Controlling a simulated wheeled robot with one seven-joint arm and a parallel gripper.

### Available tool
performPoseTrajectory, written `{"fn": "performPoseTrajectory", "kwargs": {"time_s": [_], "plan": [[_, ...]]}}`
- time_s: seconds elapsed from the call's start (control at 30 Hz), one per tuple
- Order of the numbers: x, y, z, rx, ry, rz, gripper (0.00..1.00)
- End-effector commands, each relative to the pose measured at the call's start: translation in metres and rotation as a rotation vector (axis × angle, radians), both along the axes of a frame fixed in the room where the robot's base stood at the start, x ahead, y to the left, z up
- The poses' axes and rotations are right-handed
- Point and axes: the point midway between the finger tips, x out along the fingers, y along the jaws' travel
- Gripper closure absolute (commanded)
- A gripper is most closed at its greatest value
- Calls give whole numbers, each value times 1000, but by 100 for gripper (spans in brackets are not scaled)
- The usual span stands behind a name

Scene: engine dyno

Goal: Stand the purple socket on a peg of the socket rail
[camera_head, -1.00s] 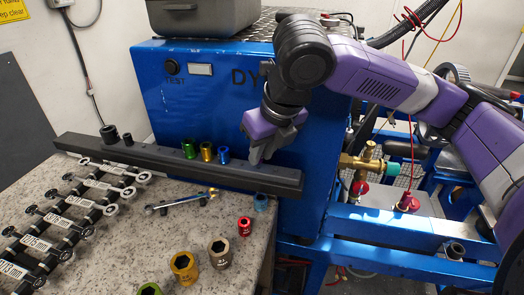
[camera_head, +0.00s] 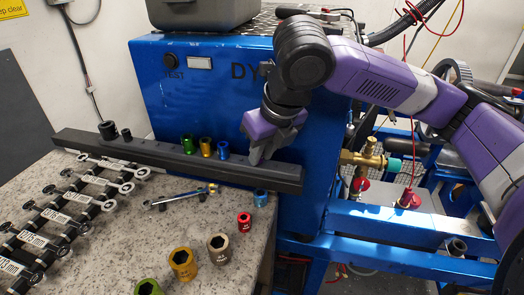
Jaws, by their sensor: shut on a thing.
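The socket rail (camera_head: 160,155) is a long dark bar along the back edge of the stone-topped bench. My gripper (camera_head: 259,159) points down at the right part of the rail, right of the blue socket. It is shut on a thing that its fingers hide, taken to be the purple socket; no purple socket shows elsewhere. I cannot tell whether it touches the rail.
Loose sockets stand on the bench: light blue (camera_head: 260,198), red (camera_head: 244,222), tan (camera_head: 218,247), yellow (camera_head: 182,263) and green (camera_head: 148,287). A wrench (camera_head: 175,199) lies before the rail. A blue cabinet (camera_head: 165,95) rises behind it. A wrench rack (camera_head: 75,205) fills the left.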

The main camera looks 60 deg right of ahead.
Motion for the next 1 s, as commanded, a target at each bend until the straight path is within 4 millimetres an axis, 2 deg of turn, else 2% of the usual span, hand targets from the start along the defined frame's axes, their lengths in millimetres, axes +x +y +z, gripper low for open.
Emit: {"fn": "performPoseTrajectory", "kwargs": {"time_s": [0.47, 0.5, 0.63, 1.0], "plan": [[0, 0, -3, 0, 0, 0, 100], [0, 0, -3, 0, 0, 0, 78], [0, 0, -3, 0, 0, 0, 54], [-1, 1, 1, 0, 0, 0, 54]]}}
